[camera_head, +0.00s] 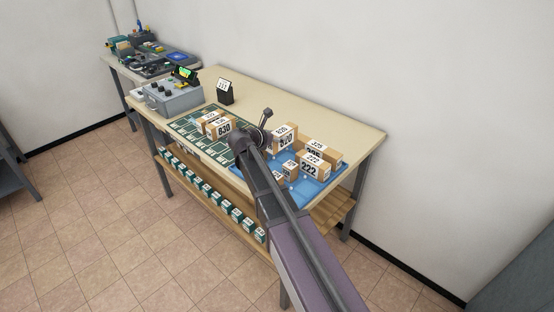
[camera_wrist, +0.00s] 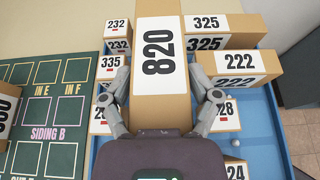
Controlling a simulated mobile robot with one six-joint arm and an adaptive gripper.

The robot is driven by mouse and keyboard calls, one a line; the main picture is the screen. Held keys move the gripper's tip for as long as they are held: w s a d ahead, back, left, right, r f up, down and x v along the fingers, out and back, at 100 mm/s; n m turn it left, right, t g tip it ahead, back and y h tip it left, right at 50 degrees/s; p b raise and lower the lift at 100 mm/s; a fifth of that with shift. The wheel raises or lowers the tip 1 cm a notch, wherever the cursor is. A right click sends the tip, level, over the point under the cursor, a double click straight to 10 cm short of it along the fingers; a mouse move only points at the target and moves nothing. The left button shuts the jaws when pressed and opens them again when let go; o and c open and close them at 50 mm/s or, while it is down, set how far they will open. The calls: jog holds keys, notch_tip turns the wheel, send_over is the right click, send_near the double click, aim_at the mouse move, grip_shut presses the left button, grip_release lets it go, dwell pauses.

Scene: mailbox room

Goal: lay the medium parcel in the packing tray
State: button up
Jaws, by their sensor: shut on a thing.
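A tan parcel marked 820 (camera_wrist: 160,50) is between the two fingers of my gripper (camera_wrist: 168,96), which is shut on its sides. In the head view the 820 parcel (camera_head: 284,140) is over the blue tray (camera_head: 335,181), and my arm partly hides it. In the wrist view the tray (camera_wrist: 258,148) lies below the parcel. I cannot tell whether the parcel touches the tray or the boxes there. Its near end is hidden behind my gripper. No label names a medium parcel.
Parcels 222 (camera_wrist: 238,62) and 325 (camera_wrist: 222,27) crowd the tray's right side. Small boxes 232 (camera_wrist: 118,28) and 335 (camera_wrist: 108,64) stand left of the held parcel. A green marked board (camera_head: 195,121) carries parcel 830 (camera_head: 222,128). A grey control box (camera_head: 172,98) stands beyond it.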

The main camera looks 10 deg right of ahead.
aim_at(278, 147)
jog(key=shift+f+b, duration=2.2)
jog(key=shift+f, duration=0.3)
jog(key=shift+f+b, duration=1.85)
jog(key=shift+f, duration=0.1)
jog(key=o, duration=1.2)
